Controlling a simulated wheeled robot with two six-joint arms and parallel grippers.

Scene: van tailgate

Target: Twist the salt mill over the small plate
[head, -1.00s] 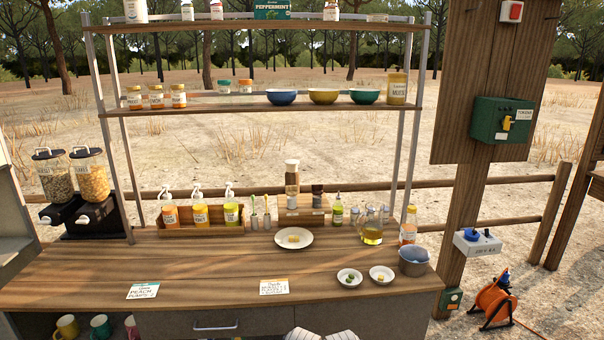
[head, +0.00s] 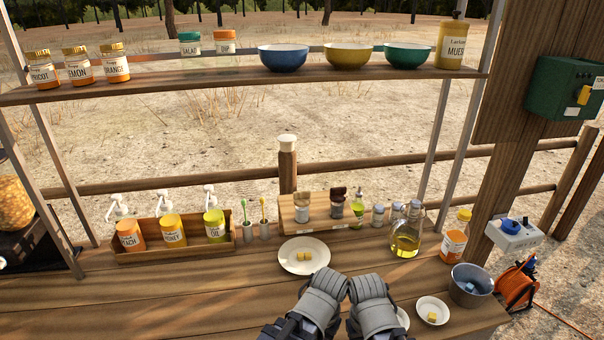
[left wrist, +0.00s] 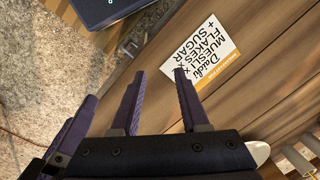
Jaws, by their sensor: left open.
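Two mills stand side by side on a low wooden riser (head: 318,224) at the back of the counter. One has a lighter top (head: 302,208); the other has a dark top (head: 338,204). Their labels are too small to read, so I cannot tell which is the salt mill. My left gripper (left wrist: 157,98) is open and empty in the left wrist view, near a printed card. In the head view, my grey arm links show at the bottom centre, without fingertips.
A pump-bottle tray (head: 180,248) stands left of the riser. An oil jug (head: 405,241), an orange-labelled bottle (head: 454,240) and a metal pot (head: 470,287) stand right. A white dish (head: 432,311) lies in front. A shelf (head: 220,80) crosses above. The card (left wrist: 210,65) lies on wood.

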